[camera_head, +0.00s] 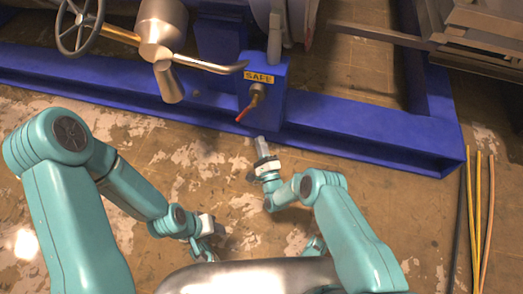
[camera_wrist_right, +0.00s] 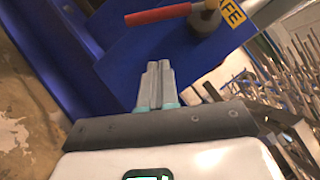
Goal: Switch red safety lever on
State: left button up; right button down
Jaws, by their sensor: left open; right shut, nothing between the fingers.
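The red safety lever (camera_head: 243,114) sticks out down and to the left from a brass fitting (camera_head: 257,92) on the blue post, below a yellow "SAFE" label (camera_head: 259,78). In the right wrist view the red lever (camera_wrist_right: 158,14) lies across the top, left of its pivot. My right gripper (camera_head: 261,146) is shut and empty, pointing at the post just below the lever. Its closed fingers (camera_wrist_right: 157,82) show below the lever in the wrist view, with a gap between. My left gripper (camera_head: 203,250) is open and empty, low over the floor, partly hidden and far from the lever.
A blue frame beam (camera_head: 345,132) runs along the floor behind my grippers. A handwheel (camera_head: 78,25) and a metal cylinder with a bent arm (camera_head: 163,40) stand upper left of the lever. Yellow and dark rods (camera_head: 478,215) lie at the right. The floor between is clear.

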aim_at(243, 114)
jog(key=w+a+r+b, duration=0.2)
jog(key=w+a+r, duration=0.1)
jog(key=w, duration=0.3)
jog(key=shift+w+a+r, duration=0.2)
jog(key=shift+a, duration=0.3)
